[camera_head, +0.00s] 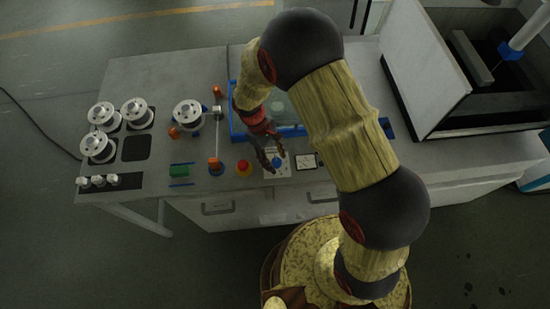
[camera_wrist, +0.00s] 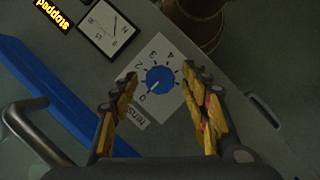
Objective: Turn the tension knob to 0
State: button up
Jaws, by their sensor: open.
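The tension knob (camera_wrist: 159,80) is a small blue knob on a white dial plate (camera_wrist: 176,98) with printed numbers; a partly hidden label beginning "tens" (camera_wrist: 145,114) lies beside it. A pale mark on the knob seems to face the 0 side, but it is too small to be sure. My gripper (camera_wrist: 160,72) is open, with one finger on each side of the knob in the wrist view. I cannot tell whether the fingers touch it. In the head view my gripper (camera_head: 272,158) hangs over the plate, and the blue knob (camera_head: 276,163) shows between the fingers.
A red push button (camera_head: 243,167) stands left of the dial, and a gauge (camera_head: 305,161) is right of it. An orange-tipped post (camera_head: 215,164) and several spools (camera_head: 134,112) stand further left. A blue-edged tray (camera_head: 238,128) is behind. A lidded box (camera_head: 490,95) stands right.

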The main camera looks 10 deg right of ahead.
jog(key=v, duration=1.2)
jog(key=shift+s, duration=0.1)
jog(key=s+d+r+m+t+y+b, duration=0.3)
jog(key=s+d+r+m+t+b, duration=0.5)
jog(key=s+d+r+b, duration=0.5)
jog(key=s+d+t, duration=0.1)
jog(key=s+d, duration=0.1)
jog(key=s, duration=0.1)
jog(key=shift+d+r+m+b, duration=0.3)
jog(key=shift+m+b, duration=0.1)
jog(key=shift+s, duration=0.15)
dwell(0.5)
